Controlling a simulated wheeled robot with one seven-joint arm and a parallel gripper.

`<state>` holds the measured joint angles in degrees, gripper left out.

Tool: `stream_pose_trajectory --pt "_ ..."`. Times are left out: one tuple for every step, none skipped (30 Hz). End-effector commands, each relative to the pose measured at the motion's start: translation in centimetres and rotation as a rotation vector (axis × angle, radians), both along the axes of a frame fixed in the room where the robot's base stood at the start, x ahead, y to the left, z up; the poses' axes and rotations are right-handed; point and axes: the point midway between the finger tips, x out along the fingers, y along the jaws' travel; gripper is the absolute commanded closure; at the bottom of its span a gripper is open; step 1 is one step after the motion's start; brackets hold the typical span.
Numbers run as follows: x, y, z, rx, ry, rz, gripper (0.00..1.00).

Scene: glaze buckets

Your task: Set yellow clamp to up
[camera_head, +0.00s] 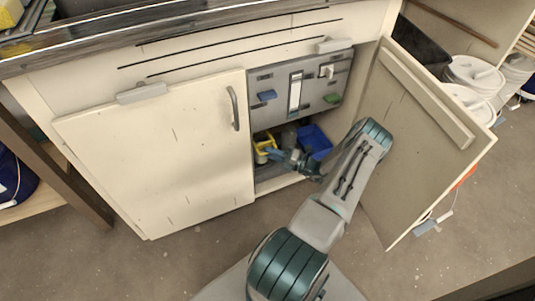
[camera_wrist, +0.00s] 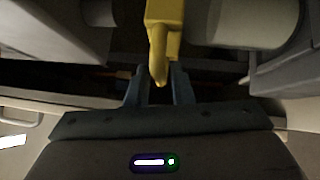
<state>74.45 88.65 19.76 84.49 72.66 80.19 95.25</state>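The yellow clamp (camera_head: 262,145) is low inside the open cabinet, to the left of a blue bin. In the wrist view the clamp (camera_wrist: 164,30) shows as a thick yellow bar coming down from the top edge, its narrow end pointing toward my gripper. My gripper (camera_wrist: 158,78) is open, one dark finger on each side of that end. I cannot tell whether either finger touches it. In the head view my gripper (camera_head: 276,156) is beside the clamp, at the cabinet opening. The clamp's upper part is cut off in the wrist view.
The blue bin (camera_head: 316,139) is just right of my gripper. The left door (camera_head: 160,150) is shut; the right door (camera_head: 415,140) stands open beside my arm.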

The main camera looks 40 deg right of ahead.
Motion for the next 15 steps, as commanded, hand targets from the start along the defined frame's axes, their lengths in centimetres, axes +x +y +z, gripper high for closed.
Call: stream_pose_trajectory --pt "0.42 0.26 -0.01 0.000 0.000 0.000 0.79" --pt "0.60 0.37 0.02 0.000 0.000 0.000 0.79" --pt "0.80 0.51 0.06 0.000 0.000 0.000 0.79" --pt "0.92 0.59 0.08 -0.001 0.001 0.000 0.79" --pt "1.01 0.66 0.10 -0.001 0.001 0.000 0.79" --pt "1.09 0.72 0.12 -0.001 0.001 0.000 0.79" --pt "1.13 0.75 0.14 -0.001 0.001 0.000 0.79" --pt "1.15 0.76 0.15 -0.001 0.001 0.001 0.79" --pt "1.17 0.76 0.16 -0.001 0.001 0.001 0.79" --pt "1.16 0.76 0.17 -0.001 0.001 0.001 0.79" --pt "1.16 0.76 0.17 -0.001 0.001 0.000 0.79" --pt "1.16 0.76 0.17 -0.001 0.001 0.001 0.79" --pt "1.16 0.76 0.18 -0.001 0.001 0.001 0.79" --pt "1.16 0.76 0.18 -0.001 0.001 0.001 0.82" --pt "1.16 0.76 0.18 -0.001 0.001 0.001 0.93"
